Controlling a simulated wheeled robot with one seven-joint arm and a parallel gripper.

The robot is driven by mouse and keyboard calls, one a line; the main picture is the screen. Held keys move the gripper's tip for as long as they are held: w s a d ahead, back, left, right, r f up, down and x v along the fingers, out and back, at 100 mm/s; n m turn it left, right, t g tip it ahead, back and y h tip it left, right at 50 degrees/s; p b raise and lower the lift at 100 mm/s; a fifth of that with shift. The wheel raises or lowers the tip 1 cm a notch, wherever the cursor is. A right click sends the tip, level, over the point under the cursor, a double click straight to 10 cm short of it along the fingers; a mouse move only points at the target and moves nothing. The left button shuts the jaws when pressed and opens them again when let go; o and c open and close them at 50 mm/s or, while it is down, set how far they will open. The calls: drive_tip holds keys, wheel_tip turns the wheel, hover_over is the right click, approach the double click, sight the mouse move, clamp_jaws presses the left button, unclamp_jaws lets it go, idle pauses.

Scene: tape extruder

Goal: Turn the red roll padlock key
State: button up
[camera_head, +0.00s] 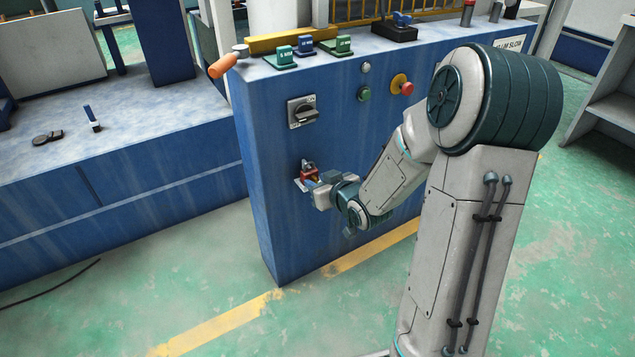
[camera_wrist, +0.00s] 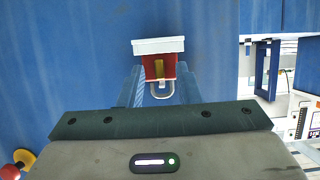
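A small red padlock (camera_head: 307,168) is on the blue front face of the machine cabinet, below the rotary switch. In the wrist view the red padlock (camera_wrist: 150,68) hangs below a white plate (camera_wrist: 158,46), with a yellow key-like part (camera_wrist: 160,70) at its middle and a metal shackle loop (camera_wrist: 161,91) at its lower side. My gripper (camera_head: 315,180) is right at the padlock. In the wrist view my gripper (camera_wrist: 160,80) has its fingers apart, one on each side of the padlock. Whether they touch it is hard to tell.
A black rotary switch (camera_head: 303,112) sits above the padlock. A green button (camera_head: 364,94) and a red emergency stop (camera_head: 406,88) are to its right. An orange handle (camera_head: 222,66) sticks out at the cabinet's top left corner.

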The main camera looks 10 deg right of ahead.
clamp_jaws()
drive_tip(key=shift+d+r+p, duration=0.1)
drive_tip(key=shift+r+p, duration=0.05)
drive_tip(key=shift+p, duration=0.5)
drive_tip(key=m+y+p, duration=0.1)
drive_tip(key=m+p, duration=0.1)
drive_tip(key=p, duration=0.1)
drive_tip(key=m+y+p, duration=0.1)
drive_tip(key=m+p, duration=0.1)
drive_tip(key=p, duration=0.2)
drive_tip(key=m+y+p, duration=0.1)
drive_tip(key=m+p, duration=0.1)
drive_tip(key=p, duration=0.2)
drive_tip(key=shift+w+d+y, duration=0.15)
drive_tip(key=shift+d+y, duration=0.25)
drive_tip(key=shift+f+m+y+p, duration=0.25)
drive_tip(key=shift+m+y+p, duration=0.35)
drive_tip(key=shift+m+p, duration=0.3)
drive_tip(key=shift+f+m+y+p, duration=0.25)
drive_tip(key=shift+m+y+p, duration=0.4)
drive_tip(key=shift+m, duration=0.45)
